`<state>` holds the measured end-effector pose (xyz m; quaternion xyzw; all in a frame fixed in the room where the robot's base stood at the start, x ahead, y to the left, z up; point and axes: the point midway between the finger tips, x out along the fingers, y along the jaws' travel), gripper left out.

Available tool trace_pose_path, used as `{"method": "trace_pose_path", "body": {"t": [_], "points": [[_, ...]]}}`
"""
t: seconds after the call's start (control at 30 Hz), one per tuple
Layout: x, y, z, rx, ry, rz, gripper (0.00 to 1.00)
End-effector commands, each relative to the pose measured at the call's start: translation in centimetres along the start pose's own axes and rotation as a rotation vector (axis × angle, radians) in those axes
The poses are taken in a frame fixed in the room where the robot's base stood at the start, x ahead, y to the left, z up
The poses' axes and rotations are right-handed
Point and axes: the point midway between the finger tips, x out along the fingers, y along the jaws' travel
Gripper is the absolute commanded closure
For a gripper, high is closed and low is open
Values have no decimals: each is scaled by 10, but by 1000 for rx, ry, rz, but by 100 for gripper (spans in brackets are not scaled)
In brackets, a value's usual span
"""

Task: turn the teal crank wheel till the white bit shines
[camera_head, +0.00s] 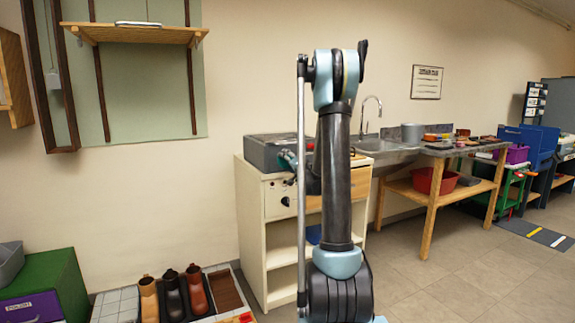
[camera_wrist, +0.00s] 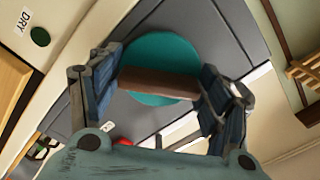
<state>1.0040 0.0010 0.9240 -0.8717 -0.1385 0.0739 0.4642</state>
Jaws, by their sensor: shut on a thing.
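The teal crank wheel (camera_wrist: 160,52) shows in the wrist view as a round disc on a dark grey surface. A brown bar-shaped grip (camera_wrist: 158,84) lies across its face. My gripper (camera_wrist: 160,80) has one finger at each end of this bar and is shut on it. In the head view my arm hides most of the wheel area; a small teal patch (camera_head: 288,159) shows at the left of the arm, and I cannot tell whether it is wheel or gripper. I cannot make out the white bit or whether it shines.
A dark green disc (camera_wrist: 39,36) sits beside a "DRY" label (camera_wrist: 23,20). A red round part (camera_wrist: 123,142) is partly hidden by my gripper. The grey unit (camera_head: 262,152) stands on a cream cabinet (camera_head: 250,215).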

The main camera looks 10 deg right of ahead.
Motion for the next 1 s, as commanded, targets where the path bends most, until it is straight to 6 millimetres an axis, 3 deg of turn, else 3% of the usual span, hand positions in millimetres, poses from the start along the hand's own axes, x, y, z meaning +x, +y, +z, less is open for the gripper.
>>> {"method": "trace_pose_path", "body": {"t": [0.43,0.47,0.53,1.0], "points": [[0,1,-1,-13,2,2,53],[0,1,-1,-13,2,2,27],[0,1,-1,-12,2,2,13],[-5,0,-1,-11,2,1,13]]}}
